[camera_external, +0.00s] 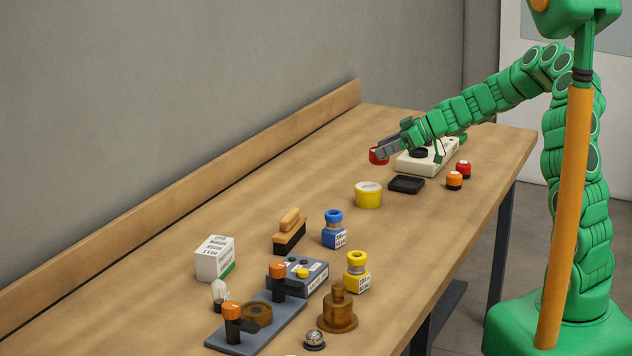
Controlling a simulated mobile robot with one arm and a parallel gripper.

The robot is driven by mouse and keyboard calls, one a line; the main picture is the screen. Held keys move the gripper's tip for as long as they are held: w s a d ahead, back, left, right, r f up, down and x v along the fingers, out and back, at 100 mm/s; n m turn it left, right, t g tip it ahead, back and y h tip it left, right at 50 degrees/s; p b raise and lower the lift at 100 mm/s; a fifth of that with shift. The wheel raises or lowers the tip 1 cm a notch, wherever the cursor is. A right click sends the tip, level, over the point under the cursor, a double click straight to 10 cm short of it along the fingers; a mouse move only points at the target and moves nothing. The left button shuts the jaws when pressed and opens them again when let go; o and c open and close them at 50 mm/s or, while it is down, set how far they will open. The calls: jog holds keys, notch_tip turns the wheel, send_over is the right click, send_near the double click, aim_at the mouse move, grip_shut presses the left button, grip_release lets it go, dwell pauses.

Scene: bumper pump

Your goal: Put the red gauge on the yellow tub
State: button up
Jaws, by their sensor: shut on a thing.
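The red gauge (378,156) is a small round red piece with a dark part on top. My gripper (386,149) is shut on it, behind and slightly right of the yellow tub. I cannot tell whether the gauge is clear of the table or touching it. The yellow tub (368,197) is a short round tub with a pale top. It stands upright on the table, apart from the gripper, with nothing on it.
A black tray (406,184) lies right of the tub. A white device (425,159) sits under my arm. Orange (454,180) and red (463,169) pieces stand near the right edge. A brush (290,232), a blue bottle (334,230) and several fittings stand nearer the camera.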

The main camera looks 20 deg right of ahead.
jog(key=shift+w+a+f, duration=0.2)
jog(key=shift+w+f, duration=0.45)
jog(key=shift+f, duration=0.2)
jog(key=shift+w+a+f, duration=0.15)
jog(key=shift+w+f, duration=0.55)
jog(key=shift+f, duration=0.1)
jog(key=shift+w+a+f, duration=0.2)
jog(key=shift+w+f, duration=0.45)
jog(key=shift+f, duration=1.75)
jog(key=shift+f, duration=0.1)
jog(key=o, duration=1.1)
jog(key=shift+o, duration=0.2)
jog(key=shift+d+r, duration=0.1)
jog(key=shift+r, duration=0.1)
jog(key=v, duration=1.1)
jog(key=shift+d, duration=0.3)
